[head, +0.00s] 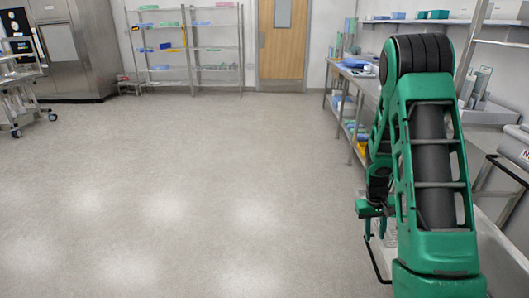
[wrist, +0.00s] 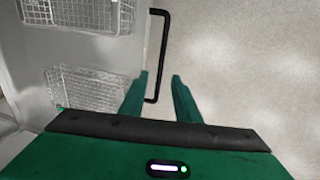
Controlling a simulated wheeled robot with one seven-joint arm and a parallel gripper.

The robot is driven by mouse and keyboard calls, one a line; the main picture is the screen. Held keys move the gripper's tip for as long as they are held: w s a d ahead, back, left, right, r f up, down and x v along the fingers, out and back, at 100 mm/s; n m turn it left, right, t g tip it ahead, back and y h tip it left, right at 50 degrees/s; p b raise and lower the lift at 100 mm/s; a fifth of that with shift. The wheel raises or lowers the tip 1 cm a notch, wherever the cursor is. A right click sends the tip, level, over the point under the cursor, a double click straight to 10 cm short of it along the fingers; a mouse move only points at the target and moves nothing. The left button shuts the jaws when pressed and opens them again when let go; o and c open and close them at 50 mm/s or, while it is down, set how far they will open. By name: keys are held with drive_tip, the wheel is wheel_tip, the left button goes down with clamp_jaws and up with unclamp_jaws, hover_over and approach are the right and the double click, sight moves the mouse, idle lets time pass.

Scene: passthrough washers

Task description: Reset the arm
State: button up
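My green arm (head: 430,150) rises at the right of the head view and folds over at a black joint near the top. My gripper (head: 374,237) hangs low on the arm's left side, pointing down. In the wrist view my gripper (wrist: 160,75) shows two green fingers spread apart, with nothing clasped. A black bar handle (wrist: 163,50) shows beyond the fingertips, and its lower end appears in the gap between them. I cannot tell how far below the fingers it is.
Wire mesh baskets (wrist: 85,90) lie on a grey metal surface left of the fingers. A steel counter (head: 360,85) runs along the right wall. Wire shelving (head: 190,50) and a wooden door (head: 282,45) stand at the back. The floor (head: 180,180) at centre and left is clear.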

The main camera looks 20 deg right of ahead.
drive_tip(key=s+a+r+m, duration=0.1)
drive_tip(key=s+a+r, duration=0.35)
drive_tip(key=r, duration=0.45)
drive_tip(key=s+a+r+m, duration=0.1)
drive_tip(key=s+a+r, duration=0.2)
drive_tip(key=s+r, duration=0.45)
drive_tip(key=s+a+r+y, duration=0.1)
drive_tip(key=s+a+r, duration=0.3)
drive_tip(key=s, duration=0.3)
drive_tip(key=s+a+r+y, duration=0.1)
drive_tip(key=s+a+r, duration=0.3)
drive_tip(key=s, duration=0.2)
drive_tip(key=shift+s+r+m+t, duration=0.3)
drive_tip(key=shift+s+t, duration=0.1)
drive_tip(key=shift+w+f, duration=0.25)
drive_tip(key=shift+w, duration=0.4)
